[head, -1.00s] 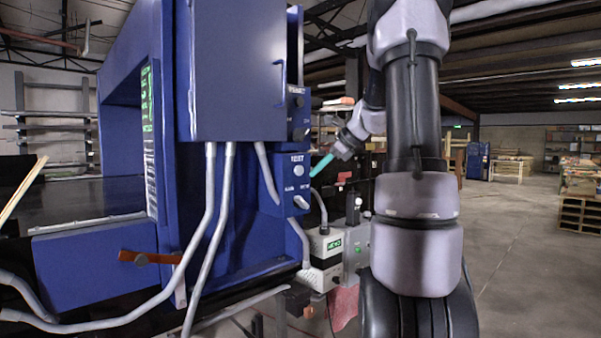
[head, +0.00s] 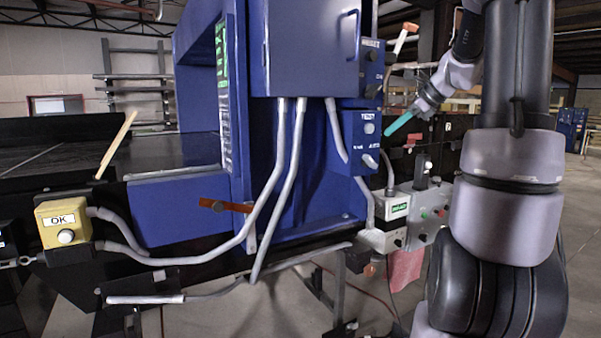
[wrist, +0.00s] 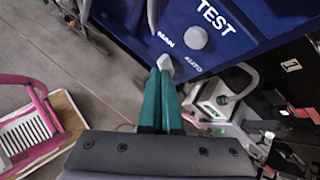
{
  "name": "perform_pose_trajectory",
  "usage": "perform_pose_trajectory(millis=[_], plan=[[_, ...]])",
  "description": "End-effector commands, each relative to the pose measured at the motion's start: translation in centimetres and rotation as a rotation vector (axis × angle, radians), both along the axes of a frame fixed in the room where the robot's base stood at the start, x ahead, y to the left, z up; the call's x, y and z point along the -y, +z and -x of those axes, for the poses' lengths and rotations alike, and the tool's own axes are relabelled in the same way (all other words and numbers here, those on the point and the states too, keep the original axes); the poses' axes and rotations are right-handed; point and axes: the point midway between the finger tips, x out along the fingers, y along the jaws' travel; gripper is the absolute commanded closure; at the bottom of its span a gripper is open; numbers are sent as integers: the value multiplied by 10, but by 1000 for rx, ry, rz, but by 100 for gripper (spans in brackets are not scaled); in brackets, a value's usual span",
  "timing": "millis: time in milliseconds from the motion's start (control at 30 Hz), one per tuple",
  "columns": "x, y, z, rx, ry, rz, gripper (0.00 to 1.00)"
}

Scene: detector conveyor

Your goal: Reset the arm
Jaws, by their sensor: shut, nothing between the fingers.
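My gripper (head: 389,136) has teal fingers, held together and empty, just right of the lower blue control box (head: 357,155) in the head view. In the wrist view the closed fingers (wrist: 162,85) point at the box face (wrist: 225,25). Their tips overlap a small light switch lever (wrist: 165,62) by the MAN and AUTO labels; I cannot tell if they touch it. A round white TEST button (wrist: 196,38) sits beside it. In the head view the button (head: 369,128) and the lever (head: 370,161) show left of my fingertips.
The blue detector housing (head: 300,200) stands on the conveyor, with grey conduits in front. A yellow OK button box (head: 62,222) is at left. Grey boxes with a green display (head: 385,235) sit below my gripper. The floor at far right is open.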

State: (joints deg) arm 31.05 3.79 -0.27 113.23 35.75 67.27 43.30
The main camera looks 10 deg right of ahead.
Motion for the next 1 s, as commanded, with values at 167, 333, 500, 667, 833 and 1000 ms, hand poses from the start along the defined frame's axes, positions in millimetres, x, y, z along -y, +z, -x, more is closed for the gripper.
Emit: perform_pose_trajectory(millis=[167, 333, 500, 667, 833, 1000], plan=[[-46, 13, 33, 59, 178, 173, 100], [-106, 21, 100, 180, 512, 493, 100], [-143, 17, 169, 323, 853, 815, 100], [-157, 9, 219, 446, 1110, 1070, 100], [-161, 1, 244, 519, 1258, 1220, 100], [-160, -1, 249, 535, 1293, 1257, 100]])
